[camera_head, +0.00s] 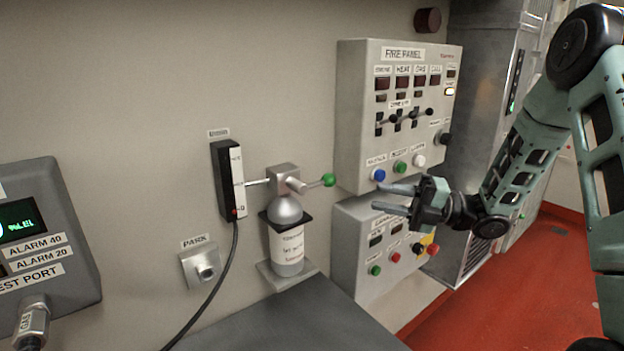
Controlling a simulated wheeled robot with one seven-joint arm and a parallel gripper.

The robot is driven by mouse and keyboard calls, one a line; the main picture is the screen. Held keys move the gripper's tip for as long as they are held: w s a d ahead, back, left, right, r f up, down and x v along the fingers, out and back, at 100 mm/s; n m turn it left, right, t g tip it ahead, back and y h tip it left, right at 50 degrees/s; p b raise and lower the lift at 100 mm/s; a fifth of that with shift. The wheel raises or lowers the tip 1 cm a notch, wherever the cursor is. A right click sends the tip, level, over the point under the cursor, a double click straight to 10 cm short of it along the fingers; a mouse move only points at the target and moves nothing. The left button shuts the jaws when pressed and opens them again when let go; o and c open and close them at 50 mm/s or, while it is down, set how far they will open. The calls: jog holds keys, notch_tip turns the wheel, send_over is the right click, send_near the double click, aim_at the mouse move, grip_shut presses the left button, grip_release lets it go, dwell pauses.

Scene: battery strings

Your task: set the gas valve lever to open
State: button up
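The gas valve lever (329,180) is a short metal rod with a green ball end. It sticks out to the right, about level, from the grey valve block on top of a small gas bottle (288,250). The bottle is fixed to the wall by a bracket. My gripper (377,197) is to the right of the green ball, apart from it in the picture. Its two fingers point left with a gap between them, and nothing shows between them. I cannot tell how far apart in depth the gripper and lever are.
The fire panel (402,54) with switches and buttons is behind my gripper, with a lower button box (347,237) beneath it. A black wall unit (227,180) with a cable stands left of the valve, above the PARK socket (201,264). A grey surface (290,322) lies below.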

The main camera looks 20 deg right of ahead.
aim_at(318, 185)
jog(key=p+x, duration=0.6)
jog(key=x, duration=0.8)
jog(key=shift+w+a+r, duration=0.1)
jog(key=shift+r, duration=0.05)
jog(key=shift+w+a, duration=0.2)
jog(key=shift+a, duration=0.2)
grip_shut()
